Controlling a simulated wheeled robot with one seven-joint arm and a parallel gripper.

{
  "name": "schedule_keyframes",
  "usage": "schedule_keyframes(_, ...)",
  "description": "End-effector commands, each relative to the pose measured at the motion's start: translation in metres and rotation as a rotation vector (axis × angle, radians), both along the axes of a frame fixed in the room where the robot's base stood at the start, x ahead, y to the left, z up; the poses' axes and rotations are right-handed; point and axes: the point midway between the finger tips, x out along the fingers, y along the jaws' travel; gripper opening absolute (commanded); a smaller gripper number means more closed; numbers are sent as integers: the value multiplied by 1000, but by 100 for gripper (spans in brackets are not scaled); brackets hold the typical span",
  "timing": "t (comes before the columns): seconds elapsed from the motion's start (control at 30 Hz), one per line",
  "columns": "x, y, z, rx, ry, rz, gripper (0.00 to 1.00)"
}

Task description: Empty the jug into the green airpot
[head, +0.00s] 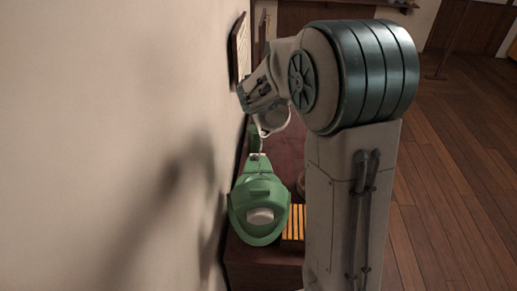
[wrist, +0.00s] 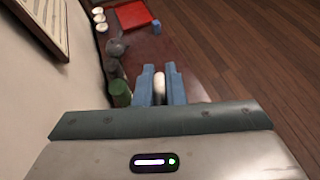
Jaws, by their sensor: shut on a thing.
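The green airpot (head: 258,190) stands on the dark red table close to the wall in the head view, its rounded top towards me. My gripper (wrist: 160,84) is shut on a pale handle (wrist: 159,86) between its blue fingers. A pale jug (head: 274,122) shows below the wrist in the head view, held above the table, beyond the airpot and apart from it. Most of the jug is hidden by my wrist and fingers. I cannot tell its exact tilt or what is in it.
A narrow green thing (head: 254,138) stands behind the airpot. An orange-striped box (head: 294,222) sits right of it. The wrist view shows a grey figure-like thing (wrist: 114,50), a red tray (wrist: 130,16), white cups (wrist: 99,18) and a blue block (wrist: 156,27). The wall is close on the left.

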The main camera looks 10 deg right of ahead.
Motion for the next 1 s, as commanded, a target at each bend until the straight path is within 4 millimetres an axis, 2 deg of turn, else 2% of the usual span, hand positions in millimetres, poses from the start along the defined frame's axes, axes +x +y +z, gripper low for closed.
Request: schedule_keyframes(1.0, -11, 9, 13, -63, -84, 1, 0)
